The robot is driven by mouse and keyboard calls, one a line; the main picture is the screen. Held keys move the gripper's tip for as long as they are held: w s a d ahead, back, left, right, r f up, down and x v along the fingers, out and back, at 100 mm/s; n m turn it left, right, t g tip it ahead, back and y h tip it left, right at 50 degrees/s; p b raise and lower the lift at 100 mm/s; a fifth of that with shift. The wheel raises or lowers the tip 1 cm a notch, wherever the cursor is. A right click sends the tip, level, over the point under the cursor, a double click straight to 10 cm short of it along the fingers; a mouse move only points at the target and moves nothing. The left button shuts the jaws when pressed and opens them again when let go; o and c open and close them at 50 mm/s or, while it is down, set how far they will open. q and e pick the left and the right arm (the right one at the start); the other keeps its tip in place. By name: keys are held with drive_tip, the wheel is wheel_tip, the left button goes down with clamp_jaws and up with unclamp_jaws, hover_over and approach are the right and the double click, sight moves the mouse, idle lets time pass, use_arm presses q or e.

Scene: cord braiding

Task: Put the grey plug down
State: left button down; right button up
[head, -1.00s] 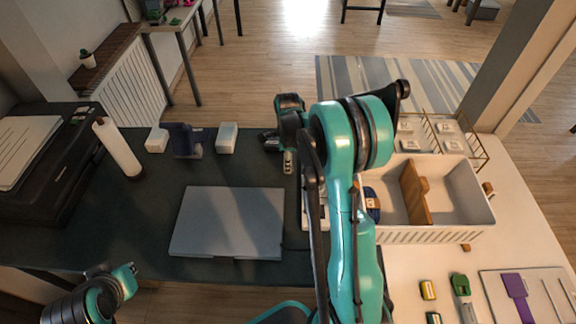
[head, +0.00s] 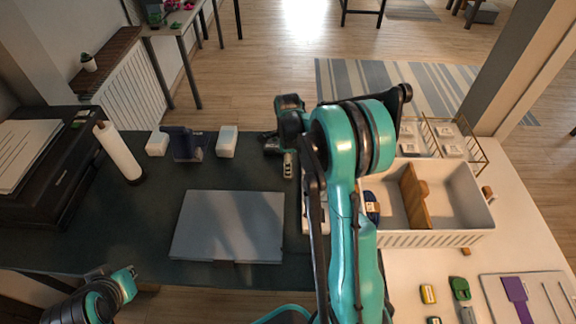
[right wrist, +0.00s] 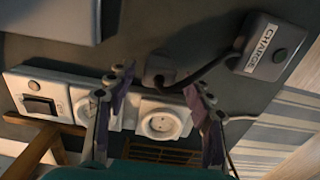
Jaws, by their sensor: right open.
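The grey plug (right wrist: 160,68) lies on the dark tabletop in the right wrist view, close to the fingertips and between them in the picture. Its cord runs to a dark box labelled CHARGE (right wrist: 266,48). My right gripper (right wrist: 158,82) is open, one finger on each side of the plug's line. A white power strip (right wrist: 160,122) with a switch and round sockets lies just below the plug in that view; the socket facing me between the fingers is empty. In the head view my right arm hides the plug. My left gripper (head: 128,278) is at the lower left, away from these things.
A closed grey laptop (head: 228,228) lies on the dark table. A printer (head: 40,165), a white roll (head: 118,152) and small white blocks (head: 227,142) stand behind and left. A white divided basket (head: 450,237) and small tools (head: 461,290) occupy the light table at right.

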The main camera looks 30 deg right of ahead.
wheel_tip(320, 180, up, 10)
drive_tip(key=p, duration=0.3)
drive_tip(key=shift+r, duration=0.25)
